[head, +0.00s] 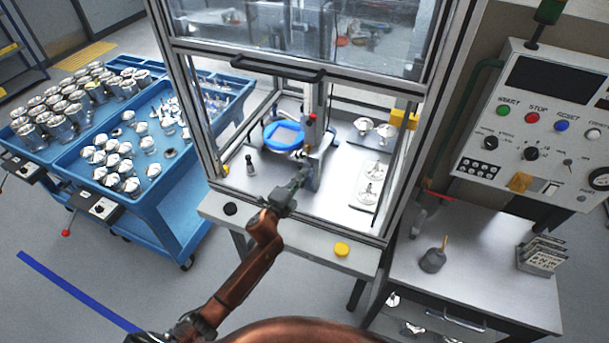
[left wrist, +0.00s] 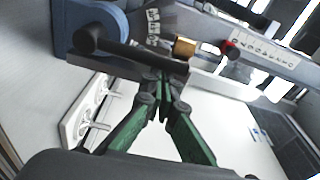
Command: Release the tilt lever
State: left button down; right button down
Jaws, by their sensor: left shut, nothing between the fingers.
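A black lever bar with a round end (left wrist: 87,40) crosses the left wrist view, in front of a blue-grey housing (left wrist: 112,20); I take it to be the tilt lever. My left gripper (left wrist: 167,78) has its green fingers shut, with tips at or just under the bar's right part; I cannot tell whether they touch. In the head view the left gripper (head: 301,178) is beside the grey fixture post (head: 312,172) inside the enclosure, and hides the lever. A brass-coloured piece (left wrist: 184,47) and a red knob (left wrist: 229,47) show beyond the fingers. My right gripper is not in view.
A blue round fixture (head: 283,136) stands behind the gripper. A white plate with metal parts (head: 371,184) lies to its right. Enclosure posts (head: 395,165) flank the opening; a yellow button (head: 342,249) and black button (head: 231,208) sit on the front ledge. Blue carts stand left.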

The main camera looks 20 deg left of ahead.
pick_arm(q)
jog(key=shift+a, duration=0.2)
jog(key=s+d+b, duration=0.1)
jog(key=s+d, duration=0.1)
jog(key=s, duration=0.7)
jog(key=shift+s, duration=0.15)
dwell(0.3)
